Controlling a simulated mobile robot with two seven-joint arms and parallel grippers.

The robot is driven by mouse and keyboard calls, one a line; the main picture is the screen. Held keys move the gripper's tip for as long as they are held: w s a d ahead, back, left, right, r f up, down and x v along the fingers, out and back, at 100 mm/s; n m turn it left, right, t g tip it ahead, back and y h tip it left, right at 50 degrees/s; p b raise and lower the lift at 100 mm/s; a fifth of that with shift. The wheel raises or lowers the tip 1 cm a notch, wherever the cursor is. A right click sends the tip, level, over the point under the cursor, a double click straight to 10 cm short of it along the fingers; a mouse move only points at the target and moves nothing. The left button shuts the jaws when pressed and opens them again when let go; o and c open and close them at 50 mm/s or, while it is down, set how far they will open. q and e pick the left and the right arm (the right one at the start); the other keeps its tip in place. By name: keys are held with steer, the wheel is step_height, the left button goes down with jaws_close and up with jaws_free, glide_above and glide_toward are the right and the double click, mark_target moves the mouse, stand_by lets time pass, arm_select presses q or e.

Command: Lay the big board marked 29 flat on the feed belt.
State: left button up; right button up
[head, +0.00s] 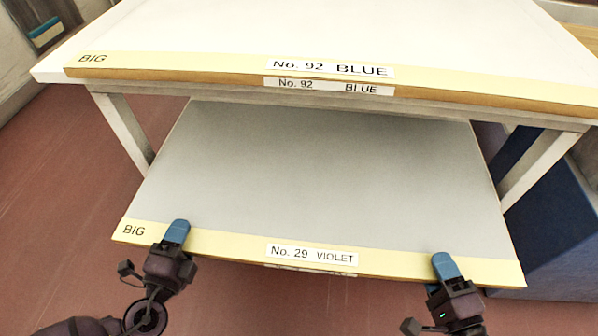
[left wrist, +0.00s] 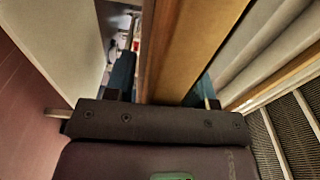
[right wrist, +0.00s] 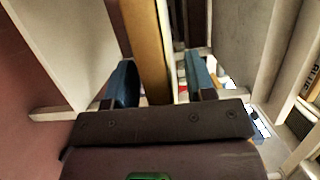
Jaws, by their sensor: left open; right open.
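The big board marked No. 29 VIOLET (head: 320,180) has a grey face and a yellow front strip. It lies below and in front of the white table, its back part hidden under the table. My left gripper (head: 175,234) is open at the left of its front edge; in the left wrist view the board's brown edge (left wrist: 195,45) runs between the blue fingers. My right gripper (head: 445,267) is open at the right of the front edge; in the right wrist view the edge (right wrist: 146,45) stands between its fingers. I cannot make out the feed belt.
Another big board, No. 92 BLUE (head: 330,40), lies on the white table (head: 50,74) above. Table legs (head: 127,130) stand at both sides of board 29. A dark blue block (head: 560,225) stands at the right. Red-brown floor (head: 60,200) is clear on the left.

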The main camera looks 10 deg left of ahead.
arm_select(q)
jaws_close()
arm_select(e)
jaws_close()
stand_by(1.1)
arm_select(q)
steer(key=shift+w+r, duration=0.1)
steer(key=shift+r, duration=0.1)
arm_select(e)
steer(key=shift+w+r, duration=0.1)
steer(key=shift+r, duration=0.1)
